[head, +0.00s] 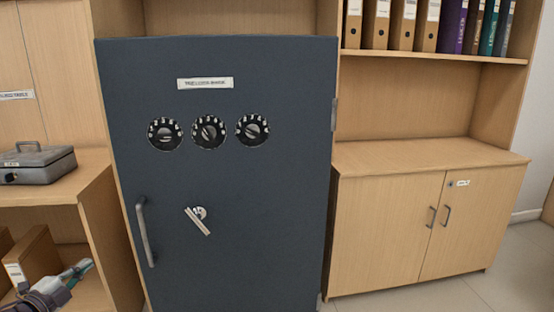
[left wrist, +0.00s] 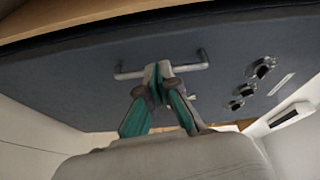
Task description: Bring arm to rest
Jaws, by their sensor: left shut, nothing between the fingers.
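My left gripper (head: 80,268) is at the lower left of the head view, in front of the wooden shelf unit and left of the safe. It is shut and empty. In the left wrist view its fingers (left wrist: 158,72) meet, and they overlap the safe's handle (left wrist: 130,73) in the picture; whether they touch it I cannot tell there. In the head view the gripper is apart from that handle (head: 146,232). My right gripper is in neither view.
The dark blue safe (head: 260,200) is closed, with three dials (head: 209,132) and a small lever (head: 198,221). A grey cash box (head: 38,164) sits on the left shelf. A wooden cabinet (head: 385,230) stands right, below several binders (head: 402,24). Floor (head: 440,295) shows lower right.

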